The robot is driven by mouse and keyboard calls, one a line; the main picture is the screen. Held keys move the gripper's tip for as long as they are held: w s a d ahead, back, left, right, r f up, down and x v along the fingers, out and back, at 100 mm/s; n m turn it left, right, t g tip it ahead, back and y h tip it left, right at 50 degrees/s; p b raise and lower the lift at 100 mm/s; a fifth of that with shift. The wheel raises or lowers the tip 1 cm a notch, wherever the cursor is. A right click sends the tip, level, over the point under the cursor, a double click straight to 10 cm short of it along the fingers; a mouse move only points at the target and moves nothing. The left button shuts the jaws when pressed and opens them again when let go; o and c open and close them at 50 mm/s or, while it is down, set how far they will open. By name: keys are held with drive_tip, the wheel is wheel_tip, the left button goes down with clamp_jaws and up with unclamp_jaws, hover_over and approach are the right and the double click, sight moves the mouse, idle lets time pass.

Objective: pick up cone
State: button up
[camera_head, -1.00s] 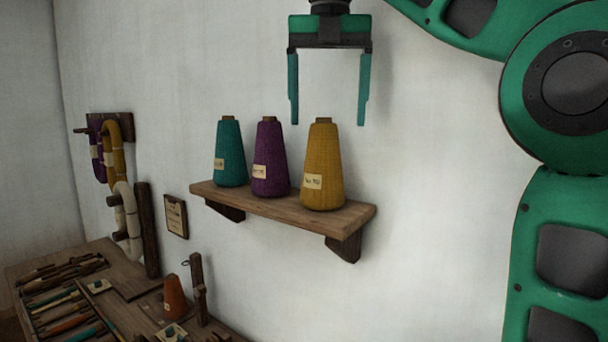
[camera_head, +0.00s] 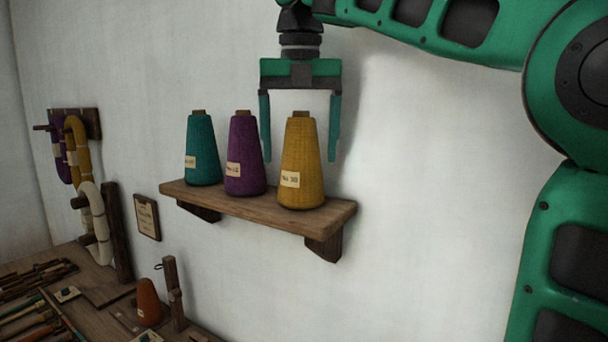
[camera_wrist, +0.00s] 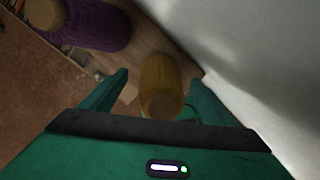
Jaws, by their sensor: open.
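A yellow cone (camera_head: 303,165) with a paper label stands upright at the right end of the wooden shelf. A purple cone (camera_head: 245,160) stands left of it, and a teal cone (camera_head: 202,155) stands at the left end. My gripper (camera_head: 301,160) is open and points down, with one finger on each side of the yellow cone's upper part in the head view. In the wrist view the yellow cone (camera_wrist: 161,85) lies between the open fingers, seen from above. The purple cone (camera_wrist: 92,22) is at the upper left there. Contact between fingers and cone is not visible.
The wall shelf (camera_head: 270,212) sits against a white wall (camera_head: 420,200). Below left, a wooden bench holds an orange cone (camera_head: 149,300) and several tools. Yarn hanks (camera_head: 78,145) hang on a rack at the left. The wall right of the shelf is clear.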

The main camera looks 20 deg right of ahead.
drive_tip(key=shift+w+d+f, duration=0.1)
drive_tip(key=shift+w+f, duration=0.05)
drive_tip(key=shift+f, duration=1.1)
drive_tip(key=c, duration=1.3)
drive_tip(key=shift+r, duration=0.15)
drive_tip(key=shift+a+r, duration=0.25)
drive_tip(key=shift+r, duration=0.1)
wheel_tip(320, 180, up, 8)
drive_tip(key=shift+d+f, duration=0.1)
drive_tip(key=shift+d, duration=0.2)
drive_tip(key=shift+r, duration=0.2)
